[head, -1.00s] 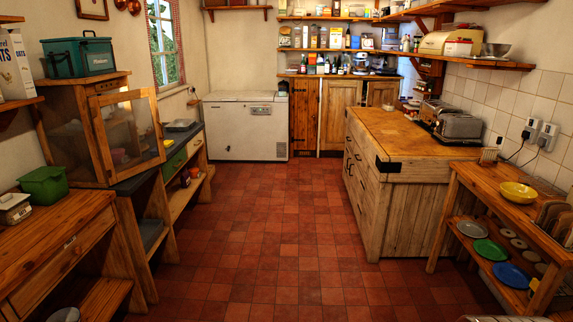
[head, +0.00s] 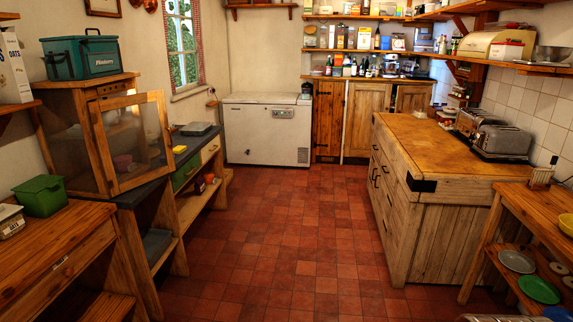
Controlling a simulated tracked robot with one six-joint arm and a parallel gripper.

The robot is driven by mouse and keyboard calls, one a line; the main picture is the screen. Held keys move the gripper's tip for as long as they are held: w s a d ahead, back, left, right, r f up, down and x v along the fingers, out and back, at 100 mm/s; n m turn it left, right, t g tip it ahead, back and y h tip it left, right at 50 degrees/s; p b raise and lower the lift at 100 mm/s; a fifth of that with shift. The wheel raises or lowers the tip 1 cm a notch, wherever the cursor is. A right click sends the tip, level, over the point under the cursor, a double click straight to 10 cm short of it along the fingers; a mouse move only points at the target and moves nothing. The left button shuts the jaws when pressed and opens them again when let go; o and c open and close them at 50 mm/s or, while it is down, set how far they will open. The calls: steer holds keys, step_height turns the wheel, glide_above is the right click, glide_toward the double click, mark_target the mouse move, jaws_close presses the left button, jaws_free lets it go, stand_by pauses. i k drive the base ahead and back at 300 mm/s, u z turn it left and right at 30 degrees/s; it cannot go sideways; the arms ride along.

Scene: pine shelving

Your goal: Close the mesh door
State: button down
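The mesh door (head: 162,128) is a pale wooden frame with a see-through panel. It stands open on the small wooden cabinet (head: 50,182) at the left, swung out over the dark counter. Dim shapes show through the panel, too unclear to name. The cabinet sits on the left-hand worktop, with a teal cool box (head: 85,58) on its top. My gripper is not in view.
A green tub (head: 41,195) sits on the worktop at the near left. Red floor tiles (head: 270,240) run clear down the middle to a white chest freezer (head: 267,130). A wooden island (head: 445,245) and low shelving bound the right side.

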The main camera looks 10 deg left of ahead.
mark_target(95, 109)
steer(key=u, duration=0.3)
steer(key=i, duration=1.4)
steer(key=u, duration=0.65)
steer(key=i, duration=0.8)
steer(key=u, duration=0.65)
steer(key=i, duration=0.9)
steer(key=u, duration=0.45)
steer(key=i, duration=0.65)
steer(key=u, duration=0.2)
